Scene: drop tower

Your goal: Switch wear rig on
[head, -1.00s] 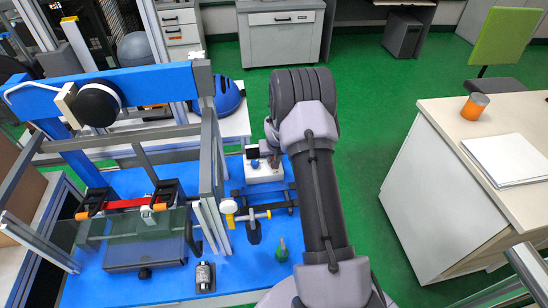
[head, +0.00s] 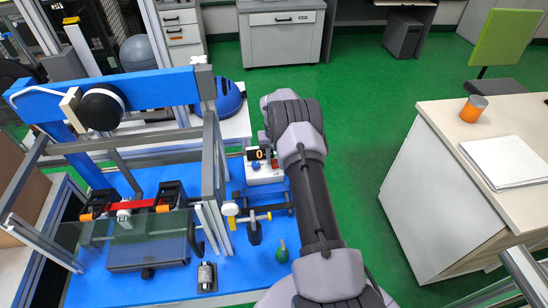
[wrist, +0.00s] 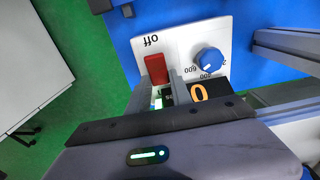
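The wear rig's white control box (head: 262,173) stands on the blue base, and its panel (wrist: 205,35) fills the upper middle of the wrist view. On it are a red rocker switch (wrist: 157,68) beside the word "off", a blue knob (wrist: 208,60) with a number scale, and a dark display (wrist: 205,95) lit with an orange 0. The lit display also shows in the head view (head: 260,154). My gripper (wrist: 162,88) is at the near end of the red switch; contact is unclear. A green glow shows by the fingers. My wrist hides the gripper in the head view.
The rig's blue beam (head: 150,88) and grey frame post (head: 209,165) stand left of my arm. A white cabinet (head: 425,200) stands at right, with green floor between.

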